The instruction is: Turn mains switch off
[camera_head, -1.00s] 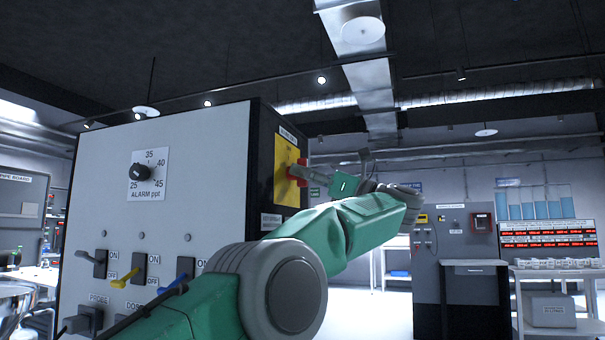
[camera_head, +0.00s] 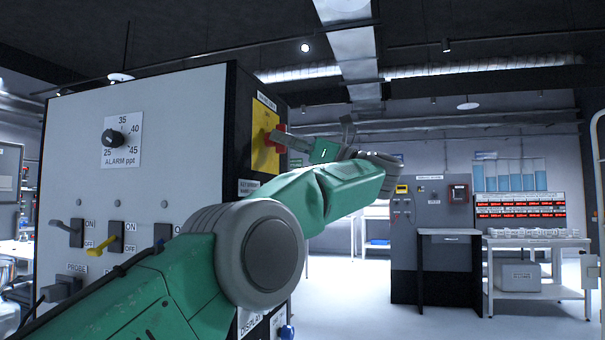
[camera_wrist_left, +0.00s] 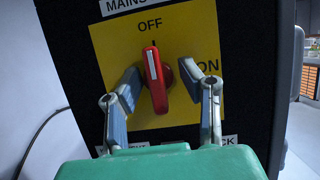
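The mains switch is a red rotary handle (camera_wrist_left: 153,65) on a yellow plate (camera_wrist_left: 110,50), seen in the left wrist view. Its white line stands nearly upright, its top just under the word OFF; ON is to the right. My left gripper (camera_wrist_left: 161,74) has its fingers apart on either side of the handle, with visible gaps. In the head view the red switch (camera_head: 279,140) shows on the narrow dark side of the cabinet, with the left gripper (camera_head: 284,138) at it. My right gripper is not in view.
The cabinet's pale front (camera_head: 165,100) carries an alarm dial (camera_head: 113,138) and several levers, including a yellow one (camera_head: 103,246). A grey cabinet (camera_head: 432,240) and a white shelf unit (camera_head: 540,262) stand farther back at right. Open floor lies between.

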